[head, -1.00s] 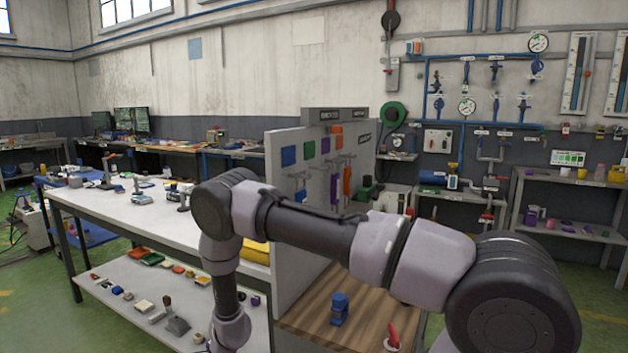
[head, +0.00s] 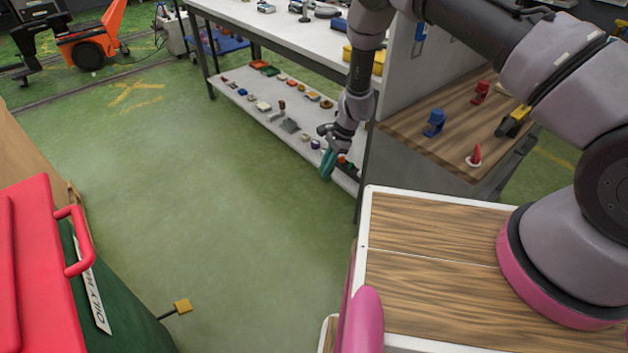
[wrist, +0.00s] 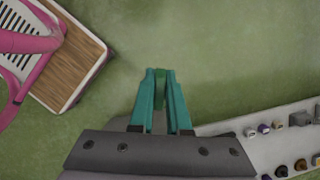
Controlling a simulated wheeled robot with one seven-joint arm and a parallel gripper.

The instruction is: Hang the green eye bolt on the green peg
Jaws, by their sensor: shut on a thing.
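My gripper (head: 326,172) hangs at the end of my arm, pointing down above the green floor beside the lower shelf of the workbench. In the wrist view its teal fingers (wrist: 160,78) are closed on a small green thing (wrist: 159,93), taken to be the green eye bolt. Only a sliver of it shows between the fingers; its ring cannot be made out. The green peg is not in view. Only part of the grey upright panel (head: 398,62) shows in the head view, behind my arm.
The white lower shelf (head: 240,96) holds several small parts close to my gripper. A wooden bench top (head: 405,130) carries a blue fixture (head: 434,122), a red fixture (head: 480,92) and a red-tipped item (head: 474,156). A red box (head: 30,265) stands at lower left. Open floor lies between.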

